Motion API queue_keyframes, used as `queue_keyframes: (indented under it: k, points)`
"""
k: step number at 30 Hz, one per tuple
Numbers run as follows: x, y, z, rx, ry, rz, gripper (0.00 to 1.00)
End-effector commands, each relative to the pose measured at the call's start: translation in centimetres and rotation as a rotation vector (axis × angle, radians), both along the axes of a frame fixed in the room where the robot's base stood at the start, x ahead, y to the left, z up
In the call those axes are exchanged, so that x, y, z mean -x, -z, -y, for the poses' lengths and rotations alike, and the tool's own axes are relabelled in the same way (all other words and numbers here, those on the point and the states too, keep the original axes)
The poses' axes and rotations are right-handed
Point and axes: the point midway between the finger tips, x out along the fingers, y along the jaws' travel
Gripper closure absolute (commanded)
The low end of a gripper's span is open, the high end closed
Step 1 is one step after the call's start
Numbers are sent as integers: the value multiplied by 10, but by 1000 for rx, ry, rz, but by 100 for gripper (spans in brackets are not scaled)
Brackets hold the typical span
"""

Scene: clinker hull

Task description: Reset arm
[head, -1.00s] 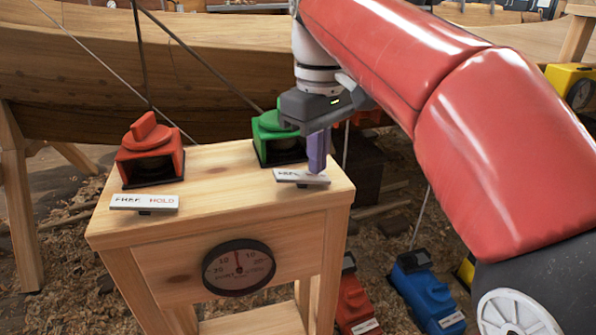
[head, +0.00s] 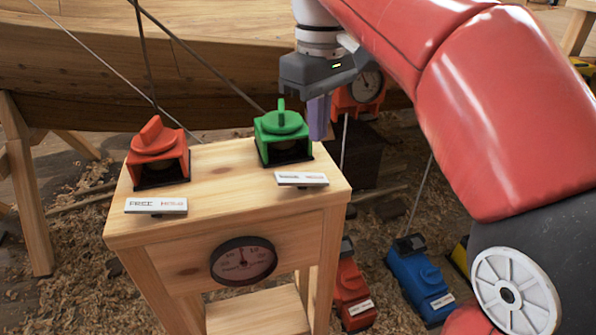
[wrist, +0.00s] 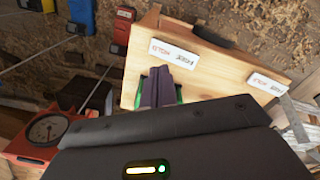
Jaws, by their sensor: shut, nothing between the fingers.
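My red arm reaches in from the upper right in the head view. My gripper (head: 318,117) points down with its purple fingers shut and empty. In the picture it is just right of the green switch (head: 282,133) on the wooden stand (head: 228,187). In the wrist view the shut fingers (wrist: 161,87) cover most of the green switch, with only its green edges showing. I cannot tell whether the fingers touch it. A red switch (head: 158,154) sits at the left of the stand's top.
White label plates (head: 155,206) (head: 301,179) stand at the stand's front edge, above a round gauge (head: 243,260). Red (head: 352,295) and blue (head: 420,285) devices lie on the floor at right. A red gauge box (head: 357,95) and a wooden hull (head: 200,60) are behind.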

Motion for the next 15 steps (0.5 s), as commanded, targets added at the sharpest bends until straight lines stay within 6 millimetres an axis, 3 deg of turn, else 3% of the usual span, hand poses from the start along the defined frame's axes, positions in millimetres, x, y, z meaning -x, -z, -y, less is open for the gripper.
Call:
queue_keyframes:
  k: [9, 15]
  points:
    - [9, 7, 10, -5, 54, 32, 100]
    - [45, 48, 51, -41, 282, 168, 100]
